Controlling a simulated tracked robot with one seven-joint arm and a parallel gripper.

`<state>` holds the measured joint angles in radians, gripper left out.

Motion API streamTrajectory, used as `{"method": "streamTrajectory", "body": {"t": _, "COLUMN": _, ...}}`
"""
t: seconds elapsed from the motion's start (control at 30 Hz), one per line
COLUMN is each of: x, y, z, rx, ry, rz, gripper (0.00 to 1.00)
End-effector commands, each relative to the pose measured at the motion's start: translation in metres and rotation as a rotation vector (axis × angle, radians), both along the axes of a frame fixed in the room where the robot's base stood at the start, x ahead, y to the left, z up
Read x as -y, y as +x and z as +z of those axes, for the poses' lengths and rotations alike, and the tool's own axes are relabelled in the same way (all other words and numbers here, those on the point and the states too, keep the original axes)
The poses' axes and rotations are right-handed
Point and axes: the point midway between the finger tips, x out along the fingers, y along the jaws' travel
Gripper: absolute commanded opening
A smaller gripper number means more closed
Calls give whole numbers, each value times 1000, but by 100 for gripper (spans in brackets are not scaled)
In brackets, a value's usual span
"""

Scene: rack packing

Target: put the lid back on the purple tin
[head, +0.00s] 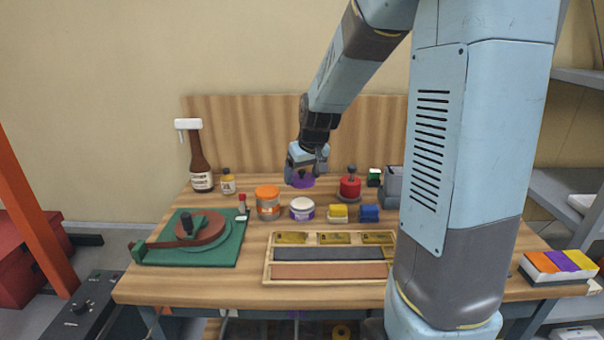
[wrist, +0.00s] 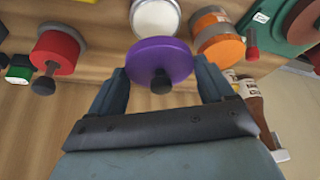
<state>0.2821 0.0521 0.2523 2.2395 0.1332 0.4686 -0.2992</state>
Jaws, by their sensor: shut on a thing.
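The purple tin (head: 302,210) stands upright on the wooden bench, a pale tin with a purple band and a whitish round top. Its top also shows in the wrist view (wrist: 155,17), with no purple lid on it. The lid (wrist: 165,58) is a purple disc with a dark knob. It shows in the head view (head: 303,183) just behind and above the tin, apart from it. My gripper (wrist: 160,74) is shut on the lid, with a finger at each side of the disc. In the head view my gripper (head: 306,172) partly hides the lid.
An orange-lidded jar (head: 267,203) stands close left of the tin. A wooden tray (head: 330,287) lies in front. A brown bottle (head: 197,160) stands at the back left.

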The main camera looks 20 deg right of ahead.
Motion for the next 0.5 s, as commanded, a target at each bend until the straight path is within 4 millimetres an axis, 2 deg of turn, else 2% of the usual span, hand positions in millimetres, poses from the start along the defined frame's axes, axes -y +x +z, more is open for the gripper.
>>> {"method": "streamTrajectory", "body": {"t": 0.17, "x": 0, "y": 0, "z": -5, "rx": -2, "ry": 1, "rz": 0, "gripper": 53}}
{"method": "streamTrajectory", "body": {"t": 0.5, "x": 0, "y": 0, "z": -30, "rx": -1, "ry": 1, "rz": 0, "gripper": 53}}
